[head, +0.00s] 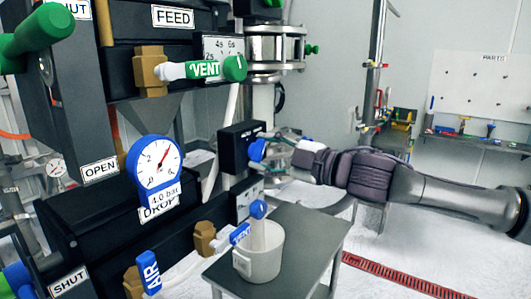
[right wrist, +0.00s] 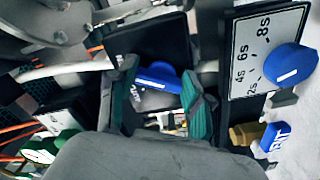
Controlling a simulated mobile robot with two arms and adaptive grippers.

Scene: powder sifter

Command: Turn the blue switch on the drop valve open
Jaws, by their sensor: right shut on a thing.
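The blue switch (head: 257,150) sits on the front of a black box (head: 236,148) beside the sifter, in the middle of the head view. My right gripper (head: 277,151) reaches it from the right and is shut on it. In the right wrist view the blue switch (right wrist: 158,77) lies between the two green-padded fingers of my right gripper (right wrist: 161,98). The fingers hide part of the switch, and its exact turn is hard to read. The drop label (head: 158,214) is partly covered by the blue-rimmed gauge (head: 155,168). My left gripper is not in view.
A grey side table (head: 300,240) holds a white cup (head: 259,262) below my right arm. A green vent handle (head: 215,68) and a blue air handle (head: 150,273) stick out at the left. A blue dial knob (right wrist: 291,72) is close to the right finger.

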